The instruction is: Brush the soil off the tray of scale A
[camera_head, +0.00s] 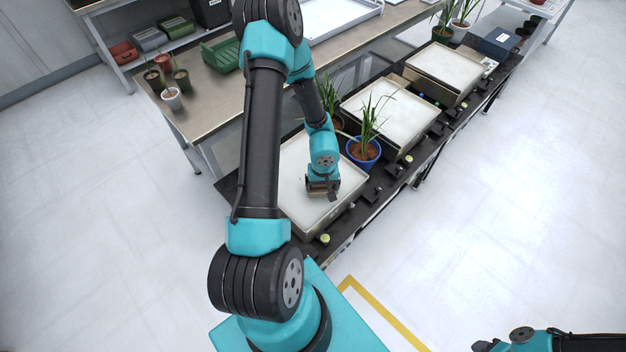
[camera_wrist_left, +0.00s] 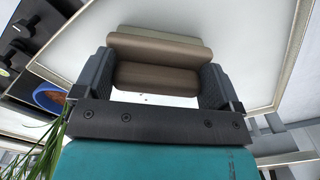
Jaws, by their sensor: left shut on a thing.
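My left gripper (camera_head: 322,192) is low over the white tray (camera_head: 292,190) of the nearest scale. It is shut on a brown brush (camera_wrist_left: 158,78), whose block spans between the two fingers in the left wrist view. The bristle side and any contact with the tray are hidden. A few tiny dark specks of soil (camera_wrist_left: 147,98) show on the white tray beside the brush. I cannot read a letter on this scale. Part of my right arm shows at the bottom right corner; its gripper (camera_head: 482,346) is too small and cut off to judge.
A blue pot (camera_head: 364,153) with a grassy plant stands close to the right of the gripper, with another plant behind. Two more scales (camera_head: 388,112) (camera_head: 444,68) follow along the dark bench. A work table (camera_head: 205,95) with small pots stands at the left.

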